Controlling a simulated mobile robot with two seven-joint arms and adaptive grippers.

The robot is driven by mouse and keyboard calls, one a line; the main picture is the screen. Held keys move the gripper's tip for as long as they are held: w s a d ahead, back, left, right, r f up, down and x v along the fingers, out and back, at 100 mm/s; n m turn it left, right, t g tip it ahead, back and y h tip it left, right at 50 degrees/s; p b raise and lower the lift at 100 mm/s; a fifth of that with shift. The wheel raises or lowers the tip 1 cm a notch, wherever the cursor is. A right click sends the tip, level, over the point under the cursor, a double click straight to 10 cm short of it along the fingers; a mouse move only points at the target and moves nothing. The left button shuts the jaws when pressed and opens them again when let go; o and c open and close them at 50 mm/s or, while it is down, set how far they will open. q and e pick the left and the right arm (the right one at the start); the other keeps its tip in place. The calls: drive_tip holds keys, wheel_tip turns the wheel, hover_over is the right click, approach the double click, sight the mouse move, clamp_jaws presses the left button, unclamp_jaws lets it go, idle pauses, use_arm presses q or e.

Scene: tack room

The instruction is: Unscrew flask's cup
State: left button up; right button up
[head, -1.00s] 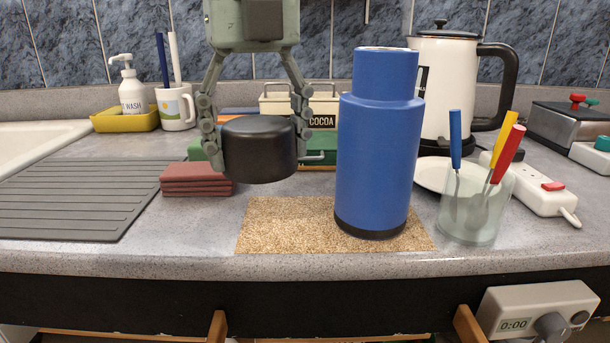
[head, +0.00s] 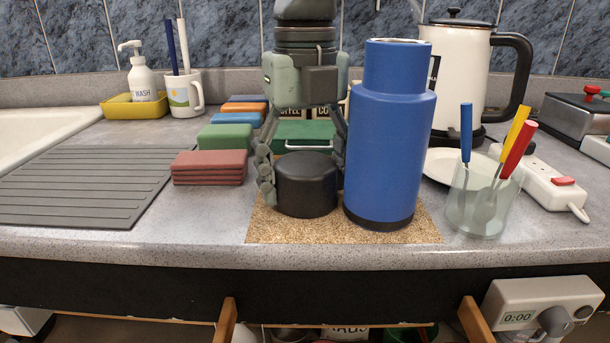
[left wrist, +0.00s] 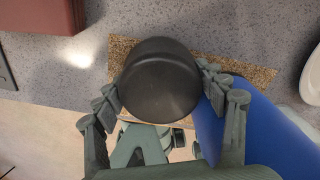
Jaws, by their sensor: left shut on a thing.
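The blue flask (head: 386,140) stands upright on the right part of the cork mat (head: 290,233), with its top uncovered. It also shows at the right in the left wrist view (left wrist: 262,140). The black cup (head: 306,185) is just left of the flask, low over the mat; I cannot tell whether it touches the mat. My left gripper (head: 302,180) comes down from above and is shut on the cup, one finger on each side. In the left wrist view the cup (left wrist: 160,80) sits between the fingertips. My right gripper is not in view.
Red sponges (head: 210,167) and a ribbed draining mat (head: 90,187) lie to the left. A glass jar of colored-handled utensils (head: 482,205), a white plate (head: 440,163) and a kettle (head: 458,75) stand to the right. The counter's front edge is close.

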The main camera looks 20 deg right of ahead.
use_arm(q)
drive_tip(key=o, duration=1.3)
